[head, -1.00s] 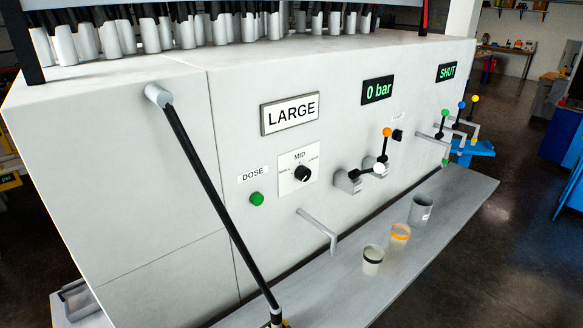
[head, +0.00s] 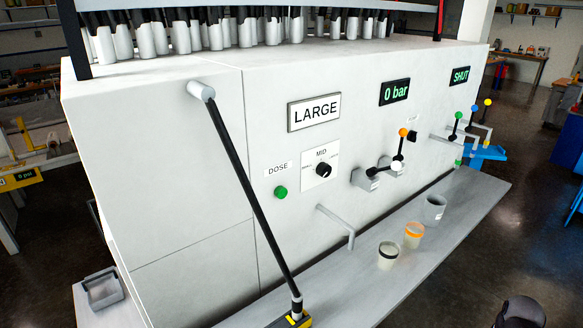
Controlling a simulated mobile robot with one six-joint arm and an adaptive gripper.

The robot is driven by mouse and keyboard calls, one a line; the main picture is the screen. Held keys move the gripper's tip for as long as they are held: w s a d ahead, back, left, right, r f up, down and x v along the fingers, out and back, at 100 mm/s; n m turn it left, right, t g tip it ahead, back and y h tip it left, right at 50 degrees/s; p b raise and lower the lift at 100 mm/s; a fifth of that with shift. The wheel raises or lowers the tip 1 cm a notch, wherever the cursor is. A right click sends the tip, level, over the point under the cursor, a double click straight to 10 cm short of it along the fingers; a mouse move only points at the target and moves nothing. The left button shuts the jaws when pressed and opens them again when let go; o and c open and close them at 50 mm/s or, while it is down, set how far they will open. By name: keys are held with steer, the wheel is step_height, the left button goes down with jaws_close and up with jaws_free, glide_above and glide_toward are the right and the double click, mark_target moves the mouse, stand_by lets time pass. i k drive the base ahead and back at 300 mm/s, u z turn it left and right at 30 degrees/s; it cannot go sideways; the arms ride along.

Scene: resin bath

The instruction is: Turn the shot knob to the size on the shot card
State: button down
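The shot card (head: 314,113) on the machine's front reads LARGE. Below it is a white dial plate (head: 311,181) marked MID at the top, with small labels at left and right that are hard to read. The black shot knob (head: 323,170) sits in the middle of this plate. Its pointer is too small to read with certainty. My gripper is not recognisable in view, and nothing is seen touching the knob.
A green DOSE button (head: 281,192) is left of the dial. A spout (head: 338,224) and levers (head: 399,152) are to its right. Cups (head: 388,255) stand on the shelf (head: 385,294). A black bar (head: 255,205) slopes across the front. A dark rounded shape (head: 520,312) enters bottom right.

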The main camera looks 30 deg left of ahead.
mark_target(323, 169)
steer(key=u, duration=1.15)
steer(key=k, duration=0.95)
steer(key=i, duration=0.85)
